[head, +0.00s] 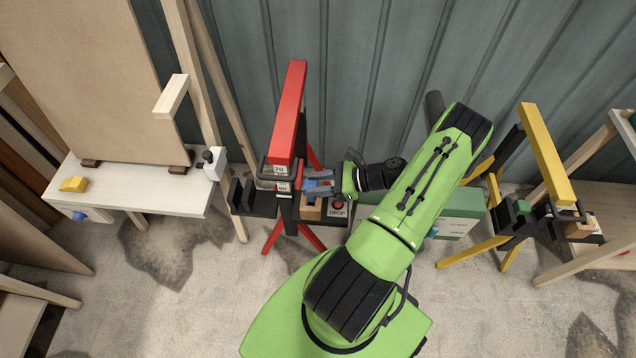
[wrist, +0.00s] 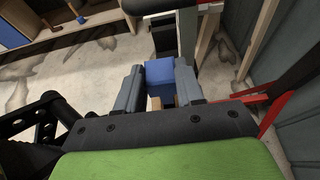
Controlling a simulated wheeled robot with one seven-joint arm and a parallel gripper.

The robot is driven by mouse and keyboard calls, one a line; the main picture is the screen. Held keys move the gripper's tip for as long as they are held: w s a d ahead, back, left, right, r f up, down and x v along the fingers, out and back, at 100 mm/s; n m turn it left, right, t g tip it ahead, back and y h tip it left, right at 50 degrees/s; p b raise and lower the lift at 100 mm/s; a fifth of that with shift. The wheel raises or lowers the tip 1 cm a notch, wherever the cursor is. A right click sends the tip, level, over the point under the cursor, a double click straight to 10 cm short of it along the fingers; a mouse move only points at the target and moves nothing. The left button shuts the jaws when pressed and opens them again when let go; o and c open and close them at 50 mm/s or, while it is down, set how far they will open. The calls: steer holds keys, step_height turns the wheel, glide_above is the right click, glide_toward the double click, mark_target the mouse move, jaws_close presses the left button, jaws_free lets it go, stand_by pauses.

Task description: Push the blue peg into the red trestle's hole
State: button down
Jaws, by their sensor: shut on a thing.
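The red trestle (head: 289,110) stands in the middle of the head view, with a long red top beam and splayed red legs. White labels reading 70 and 60 sit on its near end. My gripper (head: 319,186) is just right of that end. It is shut on the blue peg (wrist: 160,70), which shows as a blue block between the two grey fingers in the wrist view. In the head view the peg is mostly covered by the fingers. I cannot see the hole, nor tell whether the peg touches the trestle.
A black shelf on the trestle holds a wooden block (head: 310,209) and a red button (head: 338,205) by a DROP label. A yellow trestle (head: 546,150) and a green box (head: 462,212) stand right. A white bench (head: 140,190) with a yellow block (head: 74,184) stands left. A corrugated wall is behind.

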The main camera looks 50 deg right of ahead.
mark_target(318, 202)
steer(key=shift+f+b, duration=2.25)
steer(key=shift+f, duration=0.85)
steer(key=c, duration=0.6)
jaws_free()
step_height(318, 202, up, 10)
steer(key=p, duration=0.3)
steer(key=shift+r+p, duration=0.1)
steer(key=shift+p, duration=0.25)
